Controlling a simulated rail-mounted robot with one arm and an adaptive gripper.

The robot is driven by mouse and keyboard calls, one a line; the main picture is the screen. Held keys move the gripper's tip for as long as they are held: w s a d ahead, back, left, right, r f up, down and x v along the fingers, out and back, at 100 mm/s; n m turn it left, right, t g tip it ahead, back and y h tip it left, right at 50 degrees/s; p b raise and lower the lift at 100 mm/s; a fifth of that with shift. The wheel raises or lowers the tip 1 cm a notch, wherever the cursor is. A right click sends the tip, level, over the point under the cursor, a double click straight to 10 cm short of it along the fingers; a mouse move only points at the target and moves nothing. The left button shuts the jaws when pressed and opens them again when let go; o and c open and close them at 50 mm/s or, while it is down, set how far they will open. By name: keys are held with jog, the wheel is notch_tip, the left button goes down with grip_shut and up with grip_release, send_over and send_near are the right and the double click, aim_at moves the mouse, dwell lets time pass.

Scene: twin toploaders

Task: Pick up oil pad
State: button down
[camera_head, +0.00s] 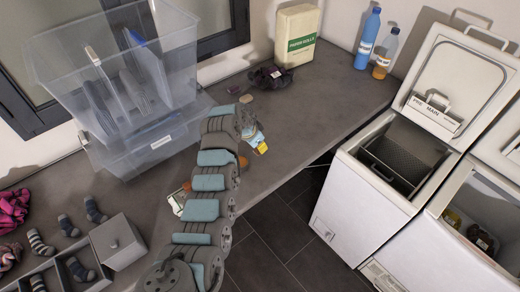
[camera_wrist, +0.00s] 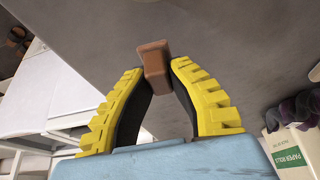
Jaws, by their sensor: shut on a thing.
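My gripper (camera_wrist: 156,82) shows in the wrist view with its two yellow ridged fingers closed on a small reddish-brown block (camera_wrist: 154,56). The block sticks out past the fingertips. No label shows on it, so I cannot confirm from its look that it is the oil pad. In the head view my gripper (camera_head: 262,148) is over the grey counter near its front edge, mostly behind my arm, and the held block cannot be made out there. A flat beige piece (camera_head: 246,98) and a small reddish piece (camera_head: 233,90) lie on the counter farther back.
A clear plastic bin (camera_head: 150,150) stands on the counter (camera_head: 335,95) at left. A paper rolls box (camera_head: 297,35), dark cloth (camera_head: 270,77) and two bottles (camera_head: 369,38) (camera_head: 385,54) stand behind. An open white chest (camera_head: 365,205) is at right. Socks and a grey box (camera_head: 117,243) lie lower left.

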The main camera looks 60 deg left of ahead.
jog(key=shift+s+d+r, duration=0.35)
jog(key=shift+d+r, duration=0.05)
jog(key=shift+r, duration=0.05)
jog(key=s+d+r+p, duration=0.8)
jog(key=s+p, duration=0.1)
jog(key=p, duration=0.2)
jog(key=shift+d+r, duration=0.15)
jog(key=shift+d, duration=0.1)
jog(key=shift+s, duration=0.1)
jog(key=c, duration=1.7)
grip_release()
grip_shut()
